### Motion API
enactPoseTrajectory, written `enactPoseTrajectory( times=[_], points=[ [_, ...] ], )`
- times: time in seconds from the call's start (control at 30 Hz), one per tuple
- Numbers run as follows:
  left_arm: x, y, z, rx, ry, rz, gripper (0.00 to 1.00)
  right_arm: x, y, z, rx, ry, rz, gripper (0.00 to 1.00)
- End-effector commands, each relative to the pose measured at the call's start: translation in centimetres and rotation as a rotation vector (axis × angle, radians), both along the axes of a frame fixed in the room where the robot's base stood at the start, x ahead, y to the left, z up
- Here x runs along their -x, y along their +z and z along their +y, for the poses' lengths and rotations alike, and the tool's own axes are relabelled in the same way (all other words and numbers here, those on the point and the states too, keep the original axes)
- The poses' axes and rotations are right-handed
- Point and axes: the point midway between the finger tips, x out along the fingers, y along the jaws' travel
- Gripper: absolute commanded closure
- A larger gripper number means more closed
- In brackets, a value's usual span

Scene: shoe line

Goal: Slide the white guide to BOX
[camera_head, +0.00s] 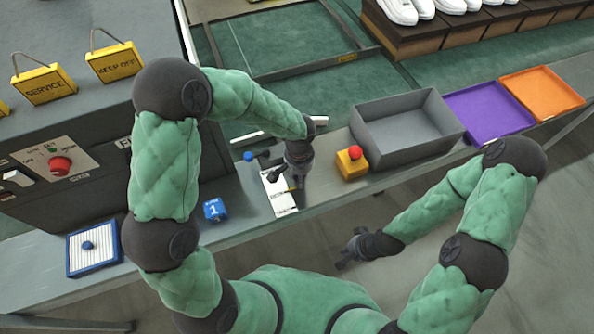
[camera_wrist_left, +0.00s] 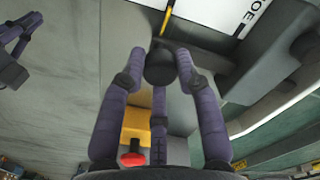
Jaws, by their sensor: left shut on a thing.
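The white guide (camera_head: 247,136) shows as a white bar across the green belt, partly hidden behind my left arm. A white rail also shows at the right of the left wrist view (camera_wrist_left: 275,112). My left gripper (camera_head: 298,181) is at the belt's near edge. In the left wrist view its fingers are closed around a black knob (camera_wrist_left: 160,67). A yellow pointer (camera_wrist_left: 166,20) lies just beyond the knob. My right gripper (camera_head: 347,259) hangs in front of the ledge, apart from everything.
A yellow box with a red button (camera_head: 352,163) stands right of my left gripper. Beyond are a grey bin (camera_head: 400,150), a purple tray (camera_head: 490,132) and an orange tray (camera_head: 574,103). A blue block marked 1 (camera_head: 215,209) sits on the left.

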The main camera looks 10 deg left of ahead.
Motion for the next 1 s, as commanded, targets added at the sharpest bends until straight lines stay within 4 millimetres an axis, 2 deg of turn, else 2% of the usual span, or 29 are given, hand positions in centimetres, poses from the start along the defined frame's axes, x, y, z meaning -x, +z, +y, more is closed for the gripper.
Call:
enactPoseTrajectory(
  times=[0.13,0.17,0.2,0.23,0.67,0.77,1.0],
  points=[
    [-0.1,0.0,0.0,0.001,0.000,-0.001,1.00,0.0,0.0,0.0,0.000,0.000,0.000,1.00],
    [-0.1,0.0,0.0,0.001,0.000,-0.001,0.62,0.0,0.0,0.0,0.000,0.000,0.000,1.00],
    [-0.1,0.0,0.0,0.001,0.000,-0.001,0.51,0.0,0.0,0.0,0.000,0.000,0.000,1.00],
    [-0.1,0.0,0.0,0.001,0.000,-0.001,0.44,0.0,0.0,0.0,0.000,0.000,0.000,1.00],
    [-0.1,0.6,0.0,0.000,0.001,-0.002,0.44,0.0,0.0,0.0,0.000,0.000,0.000,1.00],
    [-0.2,1.8,0.1,0.000,0.000,-0.005,0.44,0.0,0.0,0.0,0.000,0.000,0.000,1.00],
    [-0.2,6.5,0.0,0.002,0.001,-0.006,0.44,0.0,0.0,0.0,0.000,0.000,0.000,1.00]
  ],
)
